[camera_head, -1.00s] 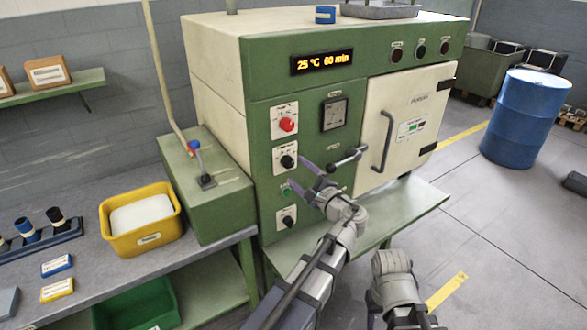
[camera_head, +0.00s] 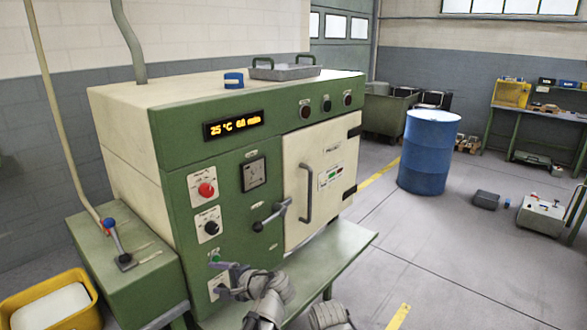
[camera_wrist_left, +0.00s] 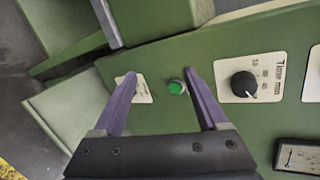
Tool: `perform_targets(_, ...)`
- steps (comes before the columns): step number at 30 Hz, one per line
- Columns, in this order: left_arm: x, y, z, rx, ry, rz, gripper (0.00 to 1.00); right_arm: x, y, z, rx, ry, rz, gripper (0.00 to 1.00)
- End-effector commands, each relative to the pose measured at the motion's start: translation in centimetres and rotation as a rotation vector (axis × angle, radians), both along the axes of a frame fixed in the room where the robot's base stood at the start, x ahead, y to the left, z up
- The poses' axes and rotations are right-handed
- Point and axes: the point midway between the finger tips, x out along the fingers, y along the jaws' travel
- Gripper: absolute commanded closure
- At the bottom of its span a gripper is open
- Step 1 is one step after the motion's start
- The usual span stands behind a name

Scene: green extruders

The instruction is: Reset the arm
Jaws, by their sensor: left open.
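My left gripper (camera_head: 219,278) is open and empty in front of the lower left of the green machine's front panel (camera_head: 178,188). In the left wrist view its two purple fingers (camera_wrist_left: 160,80) are spread apart, with a green button (camera_wrist_left: 176,87) showing between them. Whether a finger touches the panel I cannot tell. The black time knob (camera_wrist_left: 244,84) is right of the fingers in that view. The right gripper is not in view.
The machine's cream door (camera_head: 318,180) is shut, with a lever (camera_head: 270,213) beside it. A green box with a blue-tipped lever (camera_head: 117,245) and a yellow bin (camera_head: 45,302) stand at left.

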Motion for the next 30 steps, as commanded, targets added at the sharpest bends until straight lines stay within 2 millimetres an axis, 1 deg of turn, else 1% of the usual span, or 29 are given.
perform_targets(1, -1.5, 0.7, -2.1, -0.123, 0.003, 0.060, 0.25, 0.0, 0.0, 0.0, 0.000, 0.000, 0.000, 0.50)
perform_targets(2, -2.3, 0.8, -3.4, -0.196, 0.005, 0.096, 0.25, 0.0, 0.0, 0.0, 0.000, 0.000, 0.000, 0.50)
perform_targets(3, -3.3, 0.8, -4.9, -0.294, 0.006, 0.144, 0.25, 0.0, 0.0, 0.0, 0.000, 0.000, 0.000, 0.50)
perform_targets(5, -4.7, 0.4, -7.1, -0.436, 0.011, 0.220, 0.25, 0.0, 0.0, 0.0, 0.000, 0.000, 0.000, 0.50)
perform_targets(6, -5.6, -0.1, -8.3, -0.523, 0.015, 0.265, 0.25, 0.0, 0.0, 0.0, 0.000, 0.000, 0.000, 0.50)
perform_targets(10, -7.8, -1.8, -10.8, -0.745, 0.031, 0.388, 0.25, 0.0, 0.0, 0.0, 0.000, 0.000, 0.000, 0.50)
perform_targets(15, -9.7, -4.0, -12.4, -0.951, 0.052, 0.509, 0.25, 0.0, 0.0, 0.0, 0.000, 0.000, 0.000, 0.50)
perform_targets(23, -11.8, -7.2, -13.2, -1.197, 0.088, 0.654, 0.25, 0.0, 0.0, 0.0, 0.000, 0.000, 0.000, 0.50)
perform_targets(24, -12.0, -7.9, -13.1, -1.209, 0.102, 0.657, 0.25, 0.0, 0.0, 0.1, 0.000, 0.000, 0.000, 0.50)
perform_targets(30, -13.5, -11.6, -12.5, -1.146, 0.184, 0.581, 0.25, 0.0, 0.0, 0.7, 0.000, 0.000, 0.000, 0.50)
